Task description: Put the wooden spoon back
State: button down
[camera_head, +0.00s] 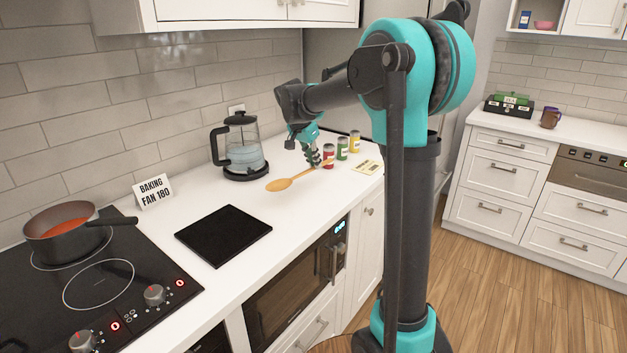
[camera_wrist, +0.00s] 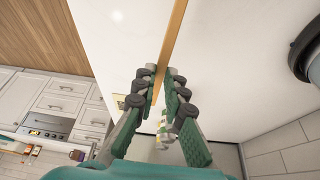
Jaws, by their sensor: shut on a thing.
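The wooden spoon (camera_head: 279,184) is at the worktop between the kettle and the spice jars, its bowl end toward the lower left. My gripper (camera_head: 315,164) is shut on its handle near the far end. I cannot tell whether the spoon touches the worktop or hangs just above it. In the wrist view the spoon's handle (camera_wrist: 176,35) runs up from between the fingers of my gripper (camera_wrist: 161,82) to the top edge, and its bowl is out of view there.
A saucepan (camera_head: 66,235) with red sauce stands on the hob (camera_head: 150,255) at left. A glass kettle (camera_head: 240,148) stands behind the spoon. Several jars (camera_head: 342,148) and a yellow card (camera_head: 368,166) are close to my gripper.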

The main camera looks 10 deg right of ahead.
aim_at(316, 186)
jog(key=shift+f, duration=3.4)
jog(key=c, duration=1.6)
grip_release()
jog(key=shift+f, duration=0.1)
jog(key=v, duration=1.7)
jog(key=shift+w+a+r, duration=0.2)
jog(key=shift+w+r, duration=0.05)
jog(key=shift+w, duration=0.1)
